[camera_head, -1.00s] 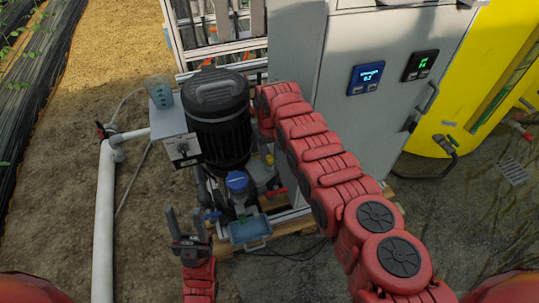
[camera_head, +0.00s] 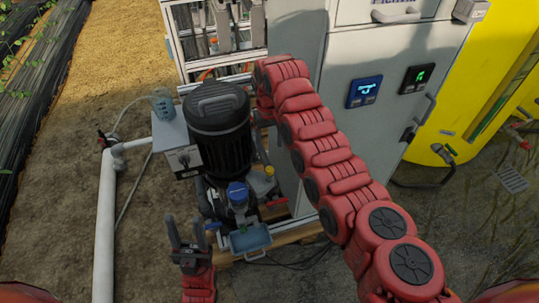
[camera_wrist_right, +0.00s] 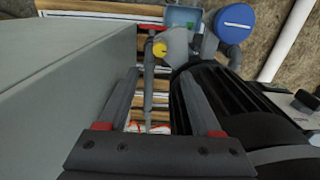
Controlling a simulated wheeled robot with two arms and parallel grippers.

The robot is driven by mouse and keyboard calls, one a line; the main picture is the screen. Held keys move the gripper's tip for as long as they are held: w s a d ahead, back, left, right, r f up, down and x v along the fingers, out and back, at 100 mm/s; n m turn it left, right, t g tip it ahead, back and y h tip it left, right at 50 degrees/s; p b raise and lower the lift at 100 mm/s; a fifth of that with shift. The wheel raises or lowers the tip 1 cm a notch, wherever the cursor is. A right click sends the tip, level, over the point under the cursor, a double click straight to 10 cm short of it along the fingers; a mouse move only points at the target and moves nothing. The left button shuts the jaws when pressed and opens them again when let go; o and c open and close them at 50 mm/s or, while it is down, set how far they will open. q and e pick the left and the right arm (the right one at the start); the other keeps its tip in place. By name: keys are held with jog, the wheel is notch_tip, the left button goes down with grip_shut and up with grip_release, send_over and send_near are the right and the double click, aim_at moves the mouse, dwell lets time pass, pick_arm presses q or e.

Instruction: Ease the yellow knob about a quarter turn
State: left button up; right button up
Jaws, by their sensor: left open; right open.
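The yellow knob (camera_head: 269,170) is small and sits on the pipework right of the black pump motor (camera_head: 219,125) in the head view. In the right wrist view the yellow knob (camera_wrist_right: 160,48) is at upper centre, beyond the fingertips and roughly between their lines. My right gripper (camera_wrist_right: 161,80) is open and empty, apart from the knob, between the grey cabinet side and the motor. In the head view its fingers are mostly hidden by the motor and my arm. My left gripper (camera_head: 187,228) is open and empty, left of the blue tray.
The grey cabinet (camera_head: 370,130) stands close on the right. A blue-capped part (camera_head: 237,193) and a light blue tray (camera_head: 249,239) are in front of the motor. A red handle (camera_wrist_right: 151,28) lies near the knob. A white pipe (camera_head: 104,220) runs down the left.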

notch_tip(320, 180, up, 6)
jog(key=shift+f, duration=0.25)
